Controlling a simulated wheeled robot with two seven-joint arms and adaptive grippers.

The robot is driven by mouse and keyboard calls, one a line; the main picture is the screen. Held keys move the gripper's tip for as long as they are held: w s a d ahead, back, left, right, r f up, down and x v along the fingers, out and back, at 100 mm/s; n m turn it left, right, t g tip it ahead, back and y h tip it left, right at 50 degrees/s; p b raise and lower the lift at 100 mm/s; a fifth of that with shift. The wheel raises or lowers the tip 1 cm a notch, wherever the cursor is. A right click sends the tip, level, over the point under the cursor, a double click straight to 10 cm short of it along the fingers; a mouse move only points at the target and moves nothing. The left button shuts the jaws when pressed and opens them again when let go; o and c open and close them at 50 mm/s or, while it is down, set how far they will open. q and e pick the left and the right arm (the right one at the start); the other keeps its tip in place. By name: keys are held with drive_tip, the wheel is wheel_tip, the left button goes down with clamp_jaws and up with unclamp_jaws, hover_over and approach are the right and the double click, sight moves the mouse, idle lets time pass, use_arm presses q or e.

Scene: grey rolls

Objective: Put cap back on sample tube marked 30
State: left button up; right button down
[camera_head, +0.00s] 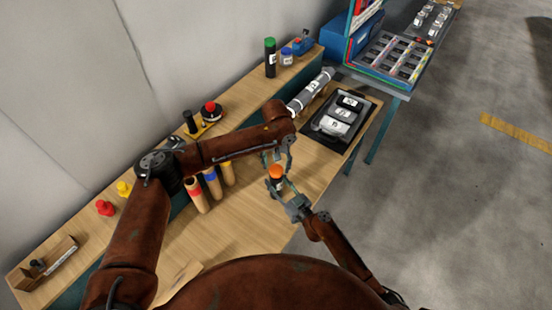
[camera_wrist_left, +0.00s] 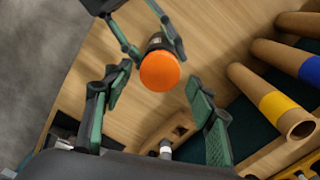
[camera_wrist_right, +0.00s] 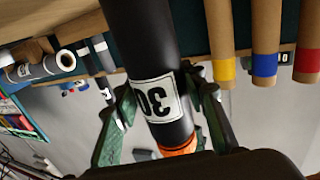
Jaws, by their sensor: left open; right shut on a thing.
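The black sample tube (camera_wrist_right: 140,35) has a white label (camera_wrist_right: 156,98) reading 30, upside down in the right wrist view. My right gripper (camera_head: 284,192) is shut around it; its fingers also show in the left wrist view (camera_wrist_left: 150,28). The orange cap (camera_head: 276,171) sits at the tube's upper end, and its round top (camera_wrist_left: 160,72) faces the left wrist camera. No gap between cap and tube shows; how tightly it is seated I cannot tell. My left gripper (camera_head: 275,158) is open above, its fingers on either side of the cap, apart from it.
Cardboard tubes with red, blue and yellow bands (camera_head: 212,183) stand left of the grippers. A black tray (camera_head: 317,121) with labelled items lies at the right, beside a grey roll (camera_head: 308,93). A green-capped black tube (camera_head: 270,60) stands far back. Bare wood (camera_head: 228,235) lies in front.

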use_arm(q)
drive_tip(key=shift+f, duration=0.9)
drive_tip(key=shift+c, duration=0.7)
drive_tip(key=c, duration=1.1)
drive_tip(key=m, duration=1.2)
drive_tip(key=shift+w, duration=0.1)
drive_tip(key=o, duration=1.3)
